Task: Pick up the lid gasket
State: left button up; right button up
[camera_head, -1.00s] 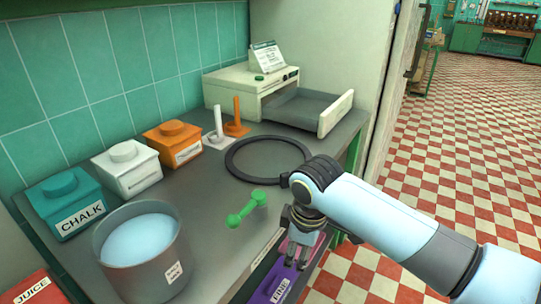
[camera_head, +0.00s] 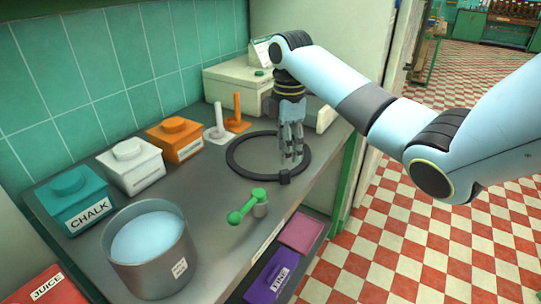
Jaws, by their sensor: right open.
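The lid gasket (camera_head: 236,172) is a dark ring lying flat on the grey counter, with a small block on its near side. My right gripper (camera_head: 291,158) points down over the right part of the ring, with its fingers apart and nothing seen between them. It hides part of the ring's right side, and I cannot tell whether the fingertips touch the ring or the counter. My left gripper is not in view.
Left on the counter are a chalk box (camera_head: 71,203), a white box (camera_head: 131,167), an orange box (camera_head: 175,140) and a grey bucket (camera_head: 149,250). A green tool (camera_head: 246,206) lies in front of the ring. Two posts (camera_head: 236,115) and a cream machine (camera_head: 235,88) stand behind.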

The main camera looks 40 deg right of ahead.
aim_at(285, 171)
jog(key=f, duration=0.7)
jog(key=shift+w+f, duration=0.2)
jog(key=shift+f, duration=0.15)
grip_shut()
